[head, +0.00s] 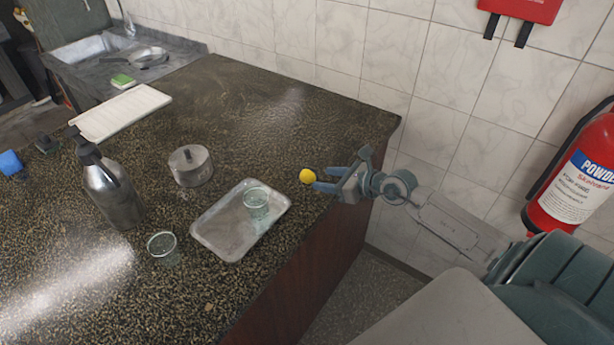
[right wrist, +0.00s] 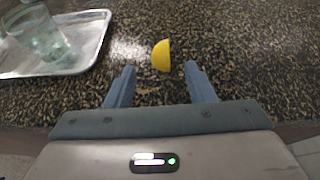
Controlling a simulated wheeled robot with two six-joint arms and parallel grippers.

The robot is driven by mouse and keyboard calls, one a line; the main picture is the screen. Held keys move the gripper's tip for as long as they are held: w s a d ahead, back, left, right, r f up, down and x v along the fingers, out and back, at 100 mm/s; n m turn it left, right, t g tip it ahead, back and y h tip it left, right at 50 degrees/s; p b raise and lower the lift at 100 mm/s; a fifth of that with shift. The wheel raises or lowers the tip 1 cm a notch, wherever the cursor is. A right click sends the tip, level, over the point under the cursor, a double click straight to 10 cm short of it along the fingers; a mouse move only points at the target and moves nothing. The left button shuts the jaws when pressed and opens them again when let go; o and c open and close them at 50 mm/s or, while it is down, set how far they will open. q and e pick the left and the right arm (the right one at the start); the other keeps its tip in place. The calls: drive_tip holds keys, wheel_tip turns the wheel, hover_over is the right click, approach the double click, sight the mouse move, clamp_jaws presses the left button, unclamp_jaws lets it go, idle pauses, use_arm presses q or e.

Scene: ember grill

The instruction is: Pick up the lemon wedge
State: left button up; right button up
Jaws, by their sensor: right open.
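The yellow lemon wedge (head: 306,176) lies on the dark speckled counter near its right edge, just right of the metal tray. In the right wrist view the wedge (right wrist: 161,56) sits a little beyond the fingertips, roughly centred between them. My right gripper (head: 318,180) is open, with its blue fingers pointing at the wedge; it also shows in the right wrist view (right wrist: 158,72). Nothing is between the fingers. My left gripper is not clearly visible in the head view.
A metal tray (head: 216,242) holding a glass (head: 256,203) stands left of the wedge. Another glass (head: 162,244), a round metal tin (head: 190,166) and a metal bottle (head: 106,190) stand further left. A tiled wall (head: 320,40) is behind. The counter beyond the wedge is clear.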

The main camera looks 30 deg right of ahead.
sight(311, 177)
drive_tip(key=shift+p+x, duration=0.7)
drive_tip(key=shift+x, duration=1.8)
drive_tip(key=c, duration=1.1)
